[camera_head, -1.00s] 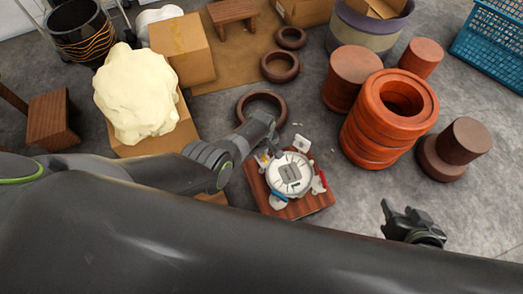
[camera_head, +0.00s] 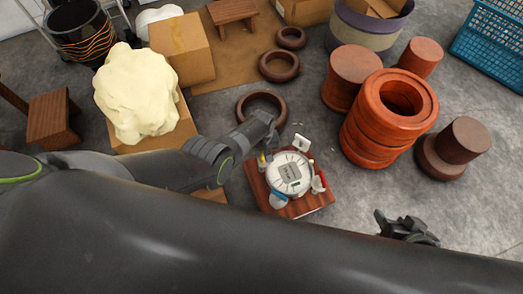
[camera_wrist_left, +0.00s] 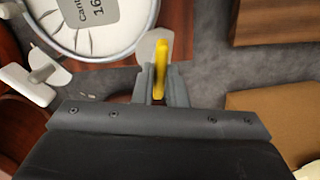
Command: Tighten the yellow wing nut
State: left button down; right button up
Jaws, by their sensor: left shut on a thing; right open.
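The yellow wing nut (camera_wrist_left: 160,68) stands between the fingers of my left gripper (camera_wrist_left: 163,85) in the left wrist view, beside the rim of the round white drum head (camera_wrist_left: 110,45). My left gripper is shut on it. In the head view the left gripper (camera_head: 266,148) reaches the upper left side of the drum head (camera_head: 290,174), and a bit of the yellow wing nut (camera_head: 262,161) shows there. My right gripper (camera_head: 402,222) is open and empty at the lower right.
The drum is on a reddish wooden stand (camera_head: 310,208). A dark ring (camera_head: 262,106) lies just behind it. Orange stacked rings (camera_head: 388,118) and brown cylinders (camera_head: 463,141) stand to the right. A cardboard box with a cream lump (camera_head: 140,95) is to the left.

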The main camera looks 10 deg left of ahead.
aim_at(262, 153)
pick_arm(q)
jog(key=c, duration=1.5)
grip_release()
jog(key=shift+o, duration=0.2)
pick_arm(e)
jog(key=shift+s+f, duration=0.1)
jog(key=shift+s, duration=0.05)
